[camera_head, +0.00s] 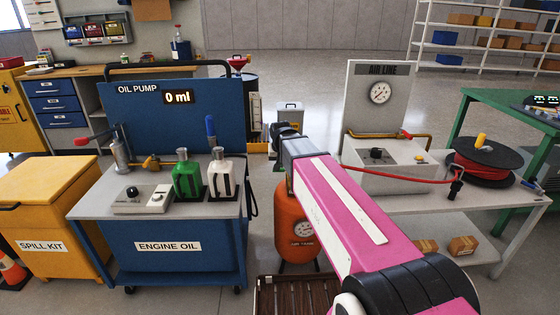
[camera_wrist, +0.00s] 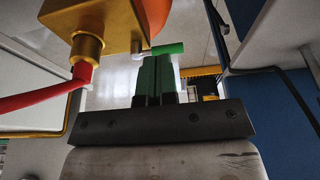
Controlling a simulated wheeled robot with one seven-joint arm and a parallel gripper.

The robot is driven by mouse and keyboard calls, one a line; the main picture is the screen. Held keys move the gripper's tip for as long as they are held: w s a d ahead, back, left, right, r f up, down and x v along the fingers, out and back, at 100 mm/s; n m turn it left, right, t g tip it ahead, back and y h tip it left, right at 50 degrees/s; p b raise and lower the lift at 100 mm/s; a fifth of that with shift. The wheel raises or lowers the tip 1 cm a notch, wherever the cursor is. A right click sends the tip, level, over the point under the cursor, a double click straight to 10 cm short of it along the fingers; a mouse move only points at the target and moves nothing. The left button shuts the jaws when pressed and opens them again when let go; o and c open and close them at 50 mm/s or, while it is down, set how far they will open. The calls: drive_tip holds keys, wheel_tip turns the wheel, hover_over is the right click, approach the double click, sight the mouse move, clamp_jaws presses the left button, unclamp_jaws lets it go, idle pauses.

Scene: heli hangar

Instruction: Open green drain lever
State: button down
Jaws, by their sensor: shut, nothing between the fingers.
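The green drain lever (camera_wrist: 168,48) shows in the wrist view as a short bright green bar on a pale grey stem, just past my fingertips. It sits under the edge of a yellow-orange block. My gripper (camera_wrist: 158,62) is shut and empty, its two dark green fingers side by side. The fingertips are close to the lever; I cannot tell whether they touch it. In the head view my arm reaches forward above the orange air tank (camera_head: 293,222), and the lever cannot be made out there.
In the wrist view a brass fitting (camera_wrist: 86,48) with a red hose (camera_wrist: 45,96) hangs at left. In the head view the blue oil pump cart (camera_head: 165,250) stands left and the air line bench (camera_head: 400,199) right. A slatted brown surface (camera_head: 290,296) lies below.

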sight(282, 171)
drive_tip(key=w+f, duration=0.5)
drive_tip(key=f, duration=0.2)
drive_tip(key=shift+w, duration=0.4)
drive_tip(key=shift+w+a+m, duration=0.15)
drive_tip(key=shift+w+m, duration=0.2)
drive_tip(key=shift+m, duration=0.25)
drive_tip(key=w+m, duration=0.1)
drive_tip(key=m+h, duration=0.1)
drive_tip(key=m, duration=0.1)
drive_tip(key=shift+w+a, duration=0.2)
drive_tip(key=shift+w, duration=0.15)
drive_tip(key=w+m, duration=0.1)
drive_tip(key=m, duration=0.2)
drive_tip(key=w+d+m+g+h, duration=0.1)
drive_tip(key=w+m, duration=0.1)
drive_tip(key=m, duration=0.1)
drive_tip(key=w+m+g+h, duration=0.1)
drive_tip(key=m, duration=0.2)
drive_tip(key=shift+w+d, duration=0.3)
drive_tip(key=shift+d, duration=0.1)
